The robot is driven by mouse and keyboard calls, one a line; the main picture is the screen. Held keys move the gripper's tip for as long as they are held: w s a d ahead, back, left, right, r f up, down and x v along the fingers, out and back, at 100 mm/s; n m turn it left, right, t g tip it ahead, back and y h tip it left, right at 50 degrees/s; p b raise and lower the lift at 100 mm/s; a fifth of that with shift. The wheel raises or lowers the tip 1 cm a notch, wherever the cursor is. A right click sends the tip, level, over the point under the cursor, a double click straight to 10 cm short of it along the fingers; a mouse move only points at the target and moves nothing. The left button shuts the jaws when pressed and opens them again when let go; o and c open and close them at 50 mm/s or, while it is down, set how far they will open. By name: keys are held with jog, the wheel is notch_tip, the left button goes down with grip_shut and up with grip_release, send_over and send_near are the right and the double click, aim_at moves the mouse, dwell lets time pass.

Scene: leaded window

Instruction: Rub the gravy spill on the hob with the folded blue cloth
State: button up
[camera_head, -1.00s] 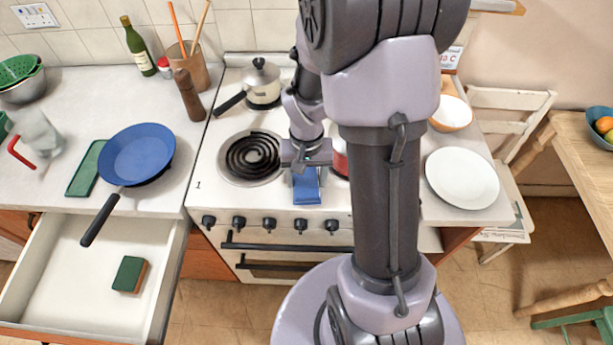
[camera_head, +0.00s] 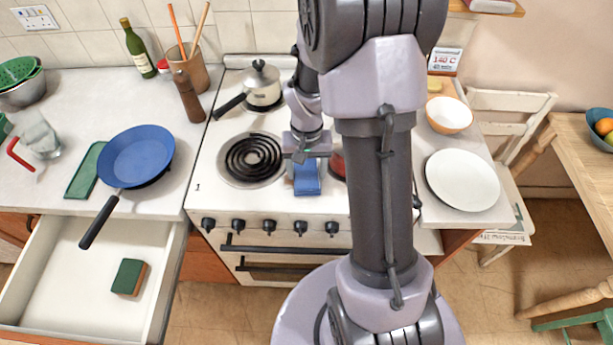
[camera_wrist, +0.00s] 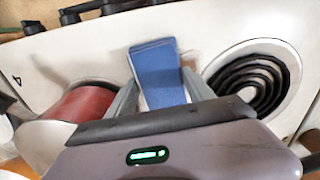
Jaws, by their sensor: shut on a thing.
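The folded blue cloth (camera_head: 307,180) is on the white hob (camera_head: 233,194), between the left front coil ring and a red pot (camera_head: 337,163) mostly hidden behind my arm. My gripper (camera_head: 306,160) points down and is shut on the cloth's rear part. In the wrist view the blue cloth (camera_wrist: 160,85) sits between my gripper's two fingers (camera_wrist: 160,95), its free end reaching toward the front edge. I cannot tell whether it presses on the hob. No gravy spill shows clearly; the cloth, gripper or arm may hide it.
The coil ring (camera_head: 253,158) is close left of the cloth. A lidded saucepan (camera_head: 262,88) stands behind it. A blue frying pan (camera_head: 136,157) is on the left counter above an open drawer (camera_head: 90,265) holding a sponge (camera_head: 129,277). A white plate (camera_head: 462,180) is at right.

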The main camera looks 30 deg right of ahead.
jog(key=shift+w+d, duration=0.55)
jog(key=shift+w, duration=0.25)
jog(key=shift+w+d, duration=0.5)
jog(key=shift+w, duration=0.3)
